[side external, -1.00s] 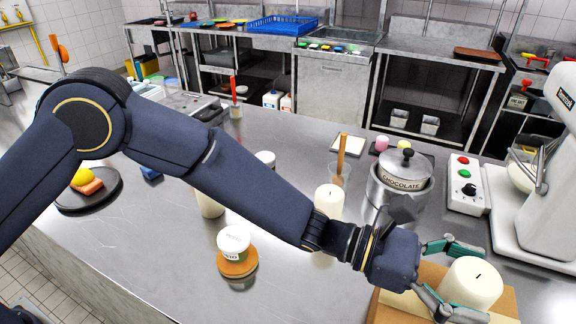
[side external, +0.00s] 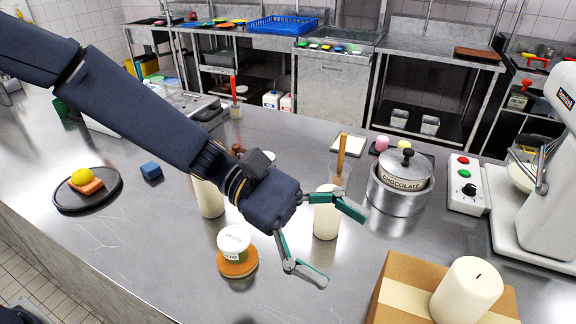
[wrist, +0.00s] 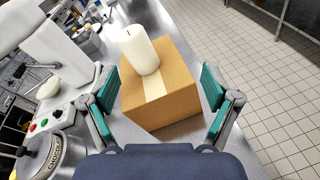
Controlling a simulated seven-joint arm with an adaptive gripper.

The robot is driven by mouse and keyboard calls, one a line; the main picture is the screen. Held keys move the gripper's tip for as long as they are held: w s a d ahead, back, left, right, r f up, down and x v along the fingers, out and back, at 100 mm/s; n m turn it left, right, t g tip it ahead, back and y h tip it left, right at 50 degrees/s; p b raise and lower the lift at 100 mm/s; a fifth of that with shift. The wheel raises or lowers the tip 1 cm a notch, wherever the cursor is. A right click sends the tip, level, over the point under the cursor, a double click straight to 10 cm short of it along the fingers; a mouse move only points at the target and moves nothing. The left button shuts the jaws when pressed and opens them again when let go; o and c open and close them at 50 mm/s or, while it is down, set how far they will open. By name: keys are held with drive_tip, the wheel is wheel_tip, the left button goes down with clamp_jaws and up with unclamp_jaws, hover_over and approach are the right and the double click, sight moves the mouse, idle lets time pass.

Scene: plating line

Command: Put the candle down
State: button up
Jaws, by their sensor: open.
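A thick cream candle (side external: 466,290) stands upright on a cardboard box (side external: 398,282) at the front right of the counter. In the wrist view the candle (wrist: 140,50) stands on the box (wrist: 161,95), ahead of my gripper. My gripper (side external: 342,246) is open and empty, left of the box and apart from the candle. Its green-padded fingers (wrist: 163,103) are spread wide in the wrist view. Another pale candle (side external: 326,219) stands behind my gripper on the counter, partly hidden by a finger.
A pot marked chocolate (side external: 398,192) and a control box (side external: 464,183) stand behind the box, with a white mixer (side external: 546,170) at right. A small jar (side external: 234,243) on an orange disc (side external: 238,265) and a black plate (side external: 66,205) are to the left.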

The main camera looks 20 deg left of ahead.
drive_tip(key=s+a+m+t+y, duration=0.2)
drive_tip(key=s+a+m+y, duration=0.1)
drive_tip(key=a, duration=1)
drive_tip(key=s+a+r+m+t+y, duration=0.1)
drive_tip(key=s+a+m+t+y, duration=0.2)
drive_tip(key=a, duration=0.9)
drive_tip(key=s+a+r+m+t+y, duration=0.1)
drive_tip(key=s+a+m+t+y, duration=0.2)
drive_tip(key=a+m+y, duration=0.3)
drive_tip(key=a+y, duration=0.3)
drive_tip(key=a, duration=0.4)
drive_tip(key=shift+s+a+r+m+y, duration=0.2)
drive_tip(key=shift+s+a+m+y, duration=0.1)
drive_tip(key=shift+s+y, duration=0.1)
